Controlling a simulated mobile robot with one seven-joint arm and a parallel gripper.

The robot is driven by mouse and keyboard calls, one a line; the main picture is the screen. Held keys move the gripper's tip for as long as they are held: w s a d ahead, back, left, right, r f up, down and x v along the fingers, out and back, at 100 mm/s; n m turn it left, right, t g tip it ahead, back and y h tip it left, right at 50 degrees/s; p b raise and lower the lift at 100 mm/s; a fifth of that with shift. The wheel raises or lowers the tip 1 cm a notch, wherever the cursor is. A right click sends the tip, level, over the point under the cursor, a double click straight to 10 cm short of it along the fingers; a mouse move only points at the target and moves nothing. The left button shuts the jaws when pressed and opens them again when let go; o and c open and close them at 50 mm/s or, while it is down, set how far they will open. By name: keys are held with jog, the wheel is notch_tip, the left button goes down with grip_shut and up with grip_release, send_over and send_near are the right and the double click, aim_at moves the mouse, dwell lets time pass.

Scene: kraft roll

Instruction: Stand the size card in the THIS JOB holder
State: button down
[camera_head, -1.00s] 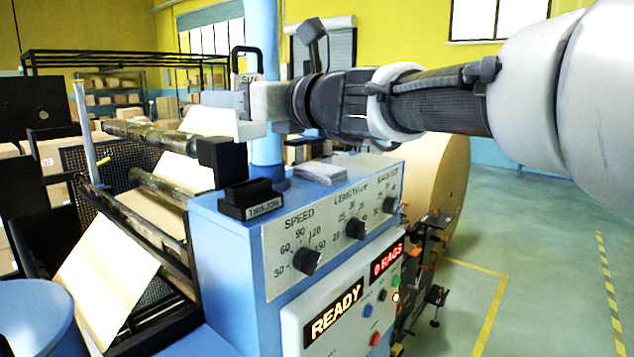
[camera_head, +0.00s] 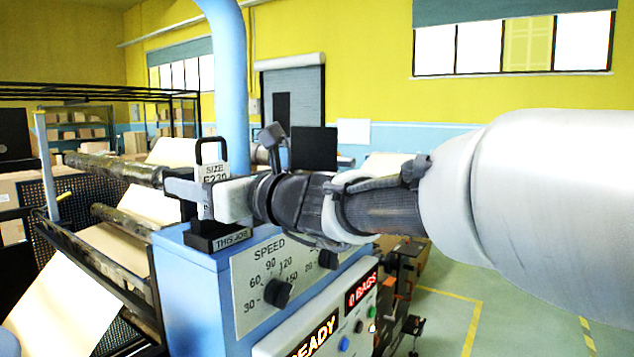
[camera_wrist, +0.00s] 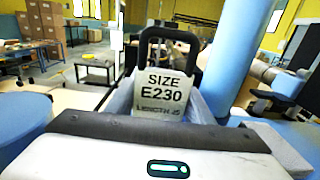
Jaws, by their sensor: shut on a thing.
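The size card (camera_head: 215,175), white with a black looped handle and the print "SIZE E230", is upright between the fingers of my gripper (camera_head: 205,193). My gripper is shut on it. The black THIS JOB holder (camera_head: 219,241) sits on the blue machine cabinet, directly below the card. The card's lower end is close above or at the holder's top; I cannot tell whether it is inside the slot. In the wrist view the card (camera_wrist: 162,95) faces me with its handle up, its lower edge hidden by my gripper; the holder does not show there.
The blue cabinet (camera_head: 190,275) carries a panel with speed dials (camera_head: 278,292) and lit displays. A blue post (camera_head: 229,80) rises behind the card. Rollers with paper (camera_head: 110,245) lie to the left. My arm hides part of the cabinet top.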

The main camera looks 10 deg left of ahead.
jog(key=shift+f, duration=0.2)
jog(key=c, duration=0.9)
grip_release()
jog(key=shift+r, duration=0.1)
